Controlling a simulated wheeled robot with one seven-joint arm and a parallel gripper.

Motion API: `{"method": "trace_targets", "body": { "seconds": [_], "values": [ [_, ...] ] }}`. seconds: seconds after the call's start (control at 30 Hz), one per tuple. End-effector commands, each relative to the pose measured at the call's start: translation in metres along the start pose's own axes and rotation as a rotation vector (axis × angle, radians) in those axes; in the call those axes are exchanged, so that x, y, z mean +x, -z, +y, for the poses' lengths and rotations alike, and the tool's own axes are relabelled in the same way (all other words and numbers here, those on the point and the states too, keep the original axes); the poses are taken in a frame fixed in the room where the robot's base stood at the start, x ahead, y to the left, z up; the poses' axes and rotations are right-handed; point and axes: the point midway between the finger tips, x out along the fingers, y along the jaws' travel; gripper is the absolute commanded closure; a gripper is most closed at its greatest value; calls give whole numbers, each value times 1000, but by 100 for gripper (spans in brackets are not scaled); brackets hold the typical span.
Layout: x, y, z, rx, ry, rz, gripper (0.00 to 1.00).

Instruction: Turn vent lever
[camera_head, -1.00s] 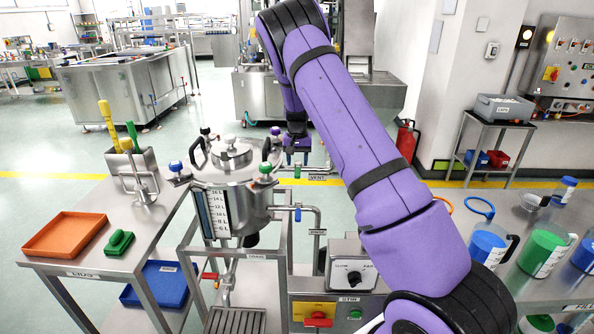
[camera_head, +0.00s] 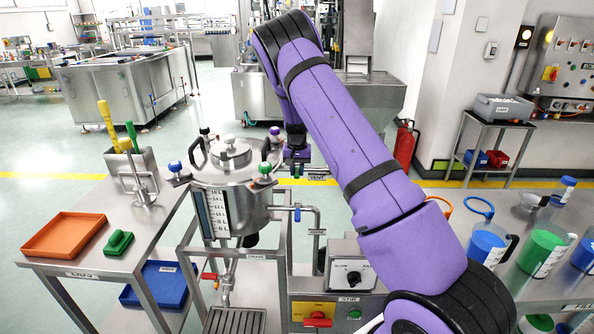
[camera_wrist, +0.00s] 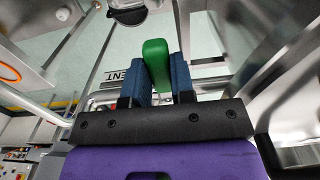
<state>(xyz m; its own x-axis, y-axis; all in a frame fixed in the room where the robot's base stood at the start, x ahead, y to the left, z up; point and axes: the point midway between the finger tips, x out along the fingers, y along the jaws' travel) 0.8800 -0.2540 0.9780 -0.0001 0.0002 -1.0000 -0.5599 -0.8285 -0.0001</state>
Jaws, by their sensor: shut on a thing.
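The green vent lever (camera_wrist: 156,62) stands between the two blue fingers of my gripper (camera_wrist: 158,80) in the wrist view. My gripper is shut on it, one finger on each side. In the head view my gripper (camera_head: 297,168) points down at the pipe right of the steel vessel (camera_head: 232,180), and only a small green bit of the lever shows between the fingers. The VENT label (camera_head: 317,177) sits just right of the fingers. In the wrist view the label (camera_wrist: 124,78) is partly hidden behind a finger.
A blue-handled valve (camera_head: 298,214) is on a pipe below my gripper. The vessel's lid clamps, one with a green knob (camera_head: 264,168), are close on the left. A control box with a dial (camera_head: 353,276) stands lower right. Floor behind the vessel is open.

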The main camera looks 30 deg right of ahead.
Motion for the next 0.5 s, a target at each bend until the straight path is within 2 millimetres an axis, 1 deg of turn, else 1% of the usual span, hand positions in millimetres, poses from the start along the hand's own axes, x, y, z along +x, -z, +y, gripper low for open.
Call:
{"method": "trace_targets", "body": {
  "seconds": [0.27,0.5],
  "values": [
    [0,0,3,-39,0,0,100],
    [-1,2,13,-174,2,2,100]
  ]
}}
